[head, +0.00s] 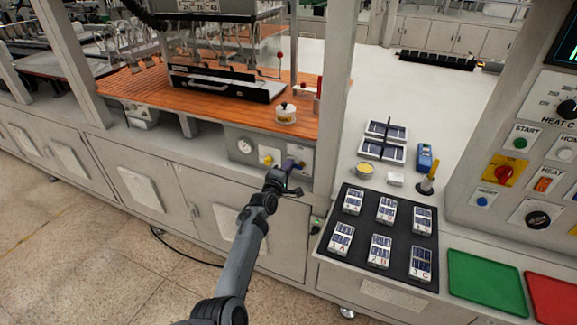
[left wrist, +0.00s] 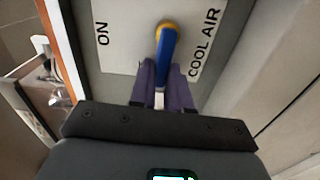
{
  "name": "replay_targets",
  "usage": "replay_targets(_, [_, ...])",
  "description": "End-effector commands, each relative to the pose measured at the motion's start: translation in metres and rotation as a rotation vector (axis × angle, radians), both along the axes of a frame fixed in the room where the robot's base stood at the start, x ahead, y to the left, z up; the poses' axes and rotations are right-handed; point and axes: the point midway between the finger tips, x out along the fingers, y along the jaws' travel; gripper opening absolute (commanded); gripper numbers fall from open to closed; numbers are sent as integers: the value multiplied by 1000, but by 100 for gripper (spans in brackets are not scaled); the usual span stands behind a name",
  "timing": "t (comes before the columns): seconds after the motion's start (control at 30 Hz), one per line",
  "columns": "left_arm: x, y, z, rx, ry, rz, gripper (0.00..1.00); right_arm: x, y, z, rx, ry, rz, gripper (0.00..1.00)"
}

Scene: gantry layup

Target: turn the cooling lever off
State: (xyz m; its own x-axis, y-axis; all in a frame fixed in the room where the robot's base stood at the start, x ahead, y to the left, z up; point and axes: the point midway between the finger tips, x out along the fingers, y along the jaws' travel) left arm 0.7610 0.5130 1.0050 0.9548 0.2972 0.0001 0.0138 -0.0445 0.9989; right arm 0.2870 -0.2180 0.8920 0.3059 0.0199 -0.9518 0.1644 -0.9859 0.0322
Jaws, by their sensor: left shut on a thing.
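The cooling lever (left wrist: 166,45) is a blue handle with a yellow-orange pivot end. It is on a pale panel (left wrist: 122,50) printed "ON" and "COOL AIR". In the left wrist view the handle runs from its pivot down between the purple fingers of my left gripper (left wrist: 162,82), which is shut on it. In the head view my left gripper (head: 292,164) is at the right part of the grey control panel (head: 245,136) below the orange slatted table, and the lever is mostly hidden there. My right gripper is in neither view.
A gauge (head: 244,146) and a yellow handle (head: 267,159) sit left of my gripper on the panel. A grey post (head: 338,100) rises to the right. A black tray (head: 343,218) of labelled cells lies on the right counter. Open floor lies at lower left.

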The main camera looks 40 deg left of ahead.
Motion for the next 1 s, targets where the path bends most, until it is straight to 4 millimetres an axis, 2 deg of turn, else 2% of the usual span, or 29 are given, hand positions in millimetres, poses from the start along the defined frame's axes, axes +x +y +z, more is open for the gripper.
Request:
replay_targets(0.67, [0,0,-3,-61,-18,0,0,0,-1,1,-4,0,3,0])
replay_targets(0.7, [0,0,-3,-62,-18,0,21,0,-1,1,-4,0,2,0])
replay_targets(0.83, [0,0,-3,-61,-18,0,41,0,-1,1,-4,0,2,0])
replay_targets(1.0, [0,0,-3,-60,-18,0,43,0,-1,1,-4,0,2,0])
